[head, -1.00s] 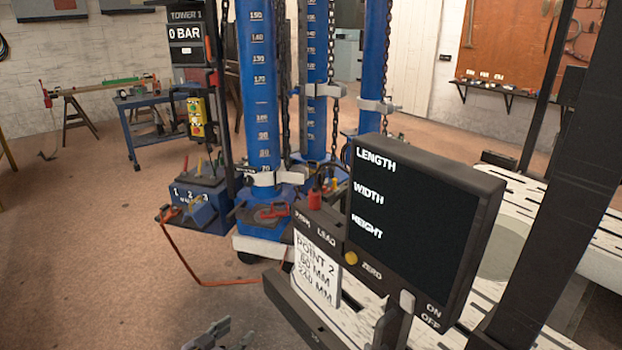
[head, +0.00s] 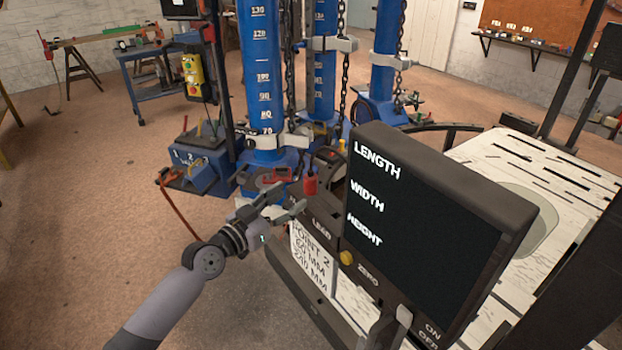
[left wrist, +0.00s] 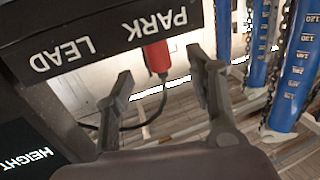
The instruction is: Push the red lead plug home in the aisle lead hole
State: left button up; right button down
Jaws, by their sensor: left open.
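The red lead plug (head: 310,186) stands upright at the top of the dark console, behind its face lettered LEAD (head: 320,226). It also shows in the left wrist view (left wrist: 158,57), upside down, beside the PARK lettering (left wrist: 160,28), with a dark cable running from it. My left gripper (head: 288,208) is open, its fingertips just left of and nearer than the plug in the head view. In the left wrist view the plug appears between the two fingers (left wrist: 160,75), apart from both. The aisle lead hole cannot be made out. My right gripper is not in view.
A large black display (head: 430,225) lettered LENGTH, WIDTH, HEIGHT stands close right of the plug. A white card (head: 312,262) hangs on the console front. Blue posts (head: 262,80) with chains stand behind. A blue box (head: 195,165) sits left; open floor lies at left.

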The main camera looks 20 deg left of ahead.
aim_at(306, 187)
pick_arm(q)
jog(key=x, duration=0.3)
jog(key=shift+s, duration=0.1)
jog(key=p+x, duration=0.2)
jog(key=x, duration=0.2)
jog(key=shift+w+d, duration=0.45)
jog(key=shift+w, duration=0.15)
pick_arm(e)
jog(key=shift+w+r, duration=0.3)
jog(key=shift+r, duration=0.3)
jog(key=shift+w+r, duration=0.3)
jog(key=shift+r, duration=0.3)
pick_arm(q)
jog(key=c, duration=0.4)
grip_shut()
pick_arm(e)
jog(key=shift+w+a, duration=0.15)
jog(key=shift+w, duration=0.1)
